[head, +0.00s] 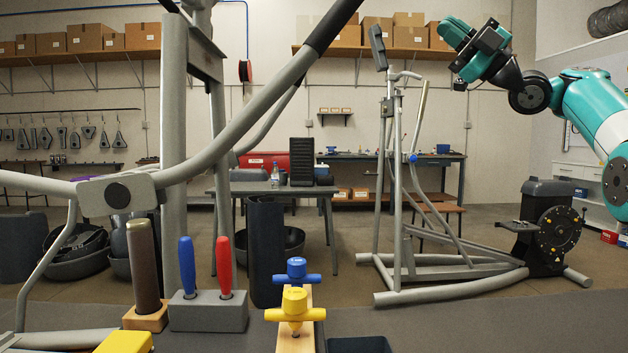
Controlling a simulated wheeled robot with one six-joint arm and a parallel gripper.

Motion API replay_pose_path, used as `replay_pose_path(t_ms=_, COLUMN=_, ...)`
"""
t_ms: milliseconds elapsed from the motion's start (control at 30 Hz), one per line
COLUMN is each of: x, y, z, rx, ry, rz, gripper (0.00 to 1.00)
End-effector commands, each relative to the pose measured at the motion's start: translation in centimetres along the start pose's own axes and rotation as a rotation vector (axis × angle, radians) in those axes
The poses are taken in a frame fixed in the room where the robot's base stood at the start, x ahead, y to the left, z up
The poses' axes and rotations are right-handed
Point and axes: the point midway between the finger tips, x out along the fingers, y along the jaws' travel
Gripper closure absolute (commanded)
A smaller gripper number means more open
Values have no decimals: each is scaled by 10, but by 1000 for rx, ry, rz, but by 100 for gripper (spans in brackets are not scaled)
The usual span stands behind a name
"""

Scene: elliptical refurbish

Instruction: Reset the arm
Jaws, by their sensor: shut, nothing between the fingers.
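My teal and black arm reaches in from the right edge and is raised at the upper right. Its end, my gripper (468,52), points left, high in front of the back wall's shelf and above the grey elliptical machine. It is shut and holds nothing. It is clear of the objects on the bench in front. The fingertips are small and dark, so their outline is hard to make out.
Grey elliptical bars cross the left half. A grey block (208,314) holds blue and red-handled tools. Blue (297,270) and yellow (295,305) T-handles stand beside it. Another elliptical (450,295) stands behind, with a dark flywheel unit (553,230). The bench's right side looks clear.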

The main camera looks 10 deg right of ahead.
Motion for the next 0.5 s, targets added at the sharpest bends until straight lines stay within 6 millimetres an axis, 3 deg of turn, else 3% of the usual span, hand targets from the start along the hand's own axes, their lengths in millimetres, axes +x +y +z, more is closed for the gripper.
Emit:
replay_pose_path(t_ms=133, x=15, y=-14, z=8, rx=75, ry=-65, rz=-24, gripper=100)
replay_pose_path(t_ms=267, x=39, y=-54, z=22, rx=255, ry=-225, rz=-86, gripper=100)
replay_pose_path(t_ms=400, x=49, y=-124, z=25, rx=511, ry=-463, rz=-187, gripper=100)
replay_pose_path(t_ms=500, x=41, y=-182, z=13, rx=693, ry=-643, rz=-271, gripper=100)
